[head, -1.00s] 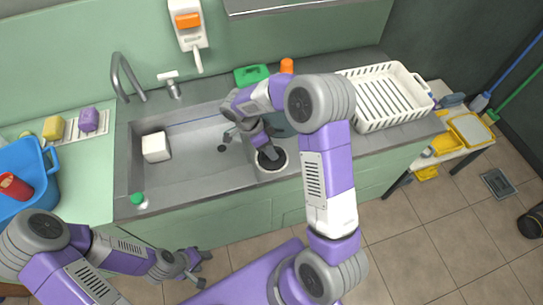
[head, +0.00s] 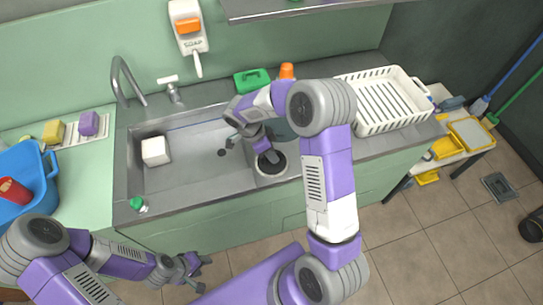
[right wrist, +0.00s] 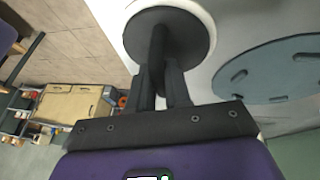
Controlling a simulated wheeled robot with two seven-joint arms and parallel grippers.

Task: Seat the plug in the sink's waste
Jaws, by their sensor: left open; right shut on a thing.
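The dark round plug (right wrist: 170,38) has a thin upright stem, and my right gripper (right wrist: 162,85) is shut on that stem. In the right wrist view part of the pale rim (right wrist: 203,12) shows behind the plug's disc. The disc hides most of the opening, and I cannot tell if it touches the rim. My left gripper (head: 192,274) is open and empty, in front of the counter.
A slotted blue-grey disc (right wrist: 270,70) lies beside the plug. A white block (head: 155,151) sits in the sink's left part. A tap (head: 128,78) stands behind it, a green-capped item (head: 137,204) at the front rim. A white rack (head: 385,98) stands right.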

